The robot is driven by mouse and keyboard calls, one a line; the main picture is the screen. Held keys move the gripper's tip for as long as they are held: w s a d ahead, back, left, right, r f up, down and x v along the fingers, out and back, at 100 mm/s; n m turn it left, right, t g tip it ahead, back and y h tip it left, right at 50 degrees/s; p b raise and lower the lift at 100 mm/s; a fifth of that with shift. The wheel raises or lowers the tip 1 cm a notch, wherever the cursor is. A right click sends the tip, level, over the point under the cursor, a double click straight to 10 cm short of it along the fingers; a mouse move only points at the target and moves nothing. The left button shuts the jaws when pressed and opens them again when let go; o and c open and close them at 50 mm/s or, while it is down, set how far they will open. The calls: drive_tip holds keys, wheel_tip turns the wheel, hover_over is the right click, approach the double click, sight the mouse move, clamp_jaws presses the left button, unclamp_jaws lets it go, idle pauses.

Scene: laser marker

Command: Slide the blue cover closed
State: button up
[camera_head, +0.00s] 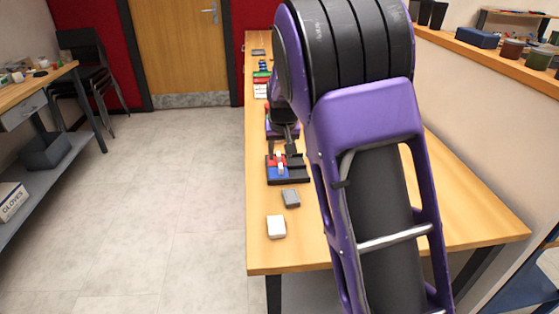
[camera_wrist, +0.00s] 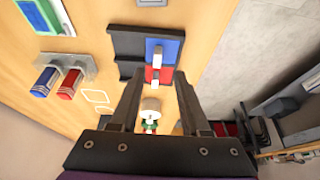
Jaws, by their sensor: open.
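The blue cover (camera_head: 281,173) is a flat panel beside a red panel (camera_head: 270,162) on a black base (camera_head: 288,182) on the table. A pale upright handle (camera_head: 281,162) stands there. In the wrist view, the blue cover (camera_wrist: 168,47), the red panel (camera_wrist: 149,75) and the pale handle (camera_wrist: 157,61) lie just beyond my fingertips. My gripper (camera_wrist: 158,75) is open and empty, with the handle seen between its two fingers. I cannot tell whether a finger touches it. In the head view my arm hides part of the base.
A grey block (camera_head: 291,197) and a white block (camera_head: 276,227) lie nearer on the table. Blue and red cylinders (camera_wrist: 58,80) on a grey mount and a green-and-blue unit (camera_wrist: 40,17) sit to the left in the wrist view. Small coloured items (camera_head: 262,76) stand farther back.

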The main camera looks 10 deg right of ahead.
drive_tip(key=p+v, duration=0.1)
drive_tip(key=v, duration=0.9)
drive_tip(key=shift+r, duration=0.4)
drive_tip(key=shift+s, duration=0.15)
